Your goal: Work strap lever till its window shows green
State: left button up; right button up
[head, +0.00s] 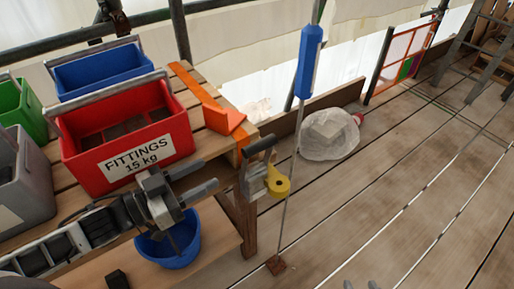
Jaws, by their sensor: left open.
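The strap lever (262,151) is a ratchet with a black handle, at the right front corner of the wooden bench. Its metal body carries a yellow round part (278,184). An orange strap (197,88) runs over the bench top towards it, with an orange corner piece (226,118) on the edge. I cannot make out a window or its colour. My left gripper (205,190) is open and empty, left of the lever and apart from it, in front of the red crate. Only small grey tips of my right gripper (360,285) show at the bottom edge.
A red fittings crate (125,130), a blue crate (102,72), and green and grey bins stand on the bench. A blue bucket (172,250) is below my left gripper. A thin pole with a blue sleeve (309,62) stands just right of the lever. A wrapped bundle (329,135) lies behind; planks at right are clear.

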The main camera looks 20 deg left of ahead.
aim_at(257, 147)
pick_arm(q)
jog(key=p+x, duration=0.1)
jog(key=x, duration=1.3)
jog(key=shift+w, duration=0.1)
